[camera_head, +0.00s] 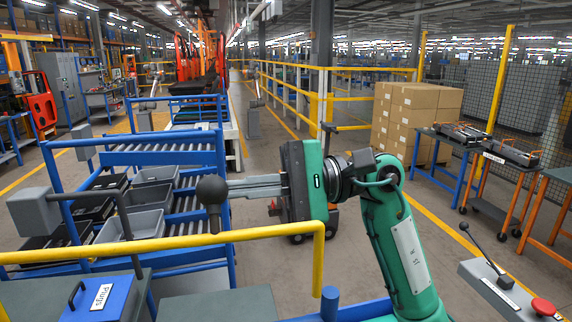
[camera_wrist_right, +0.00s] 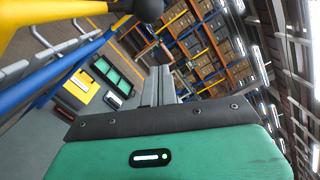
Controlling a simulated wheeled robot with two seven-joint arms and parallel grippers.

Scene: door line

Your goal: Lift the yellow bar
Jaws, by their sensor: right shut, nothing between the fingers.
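The yellow bar (camera_head: 150,247) runs level across the lower left of the head view and bends down at its right end. A dark ball knob (camera_head: 212,190) on a short stem stands up from it. My right gripper (camera_head: 232,188) points left, its closed grey fingers just right of the knob and above the bar. Whether the fingertips touch the knob cannot be told. In the right wrist view, the closed fingers (camera_wrist_right: 162,86) are empty, and the bar (camera_wrist_right: 50,12) and knob (camera_wrist_right: 148,8) show at the top. My left gripper is out of view.
A blue roller rack (camera_head: 165,150) with grey bins (camera_head: 135,225) stands beyond the bar at left. A blue box labelled Plugs (camera_head: 100,298) sits at front left. A lever panel with a red button (camera_head: 543,306) is at lower right. Stacked cartons (camera_head: 415,115) stand farther back.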

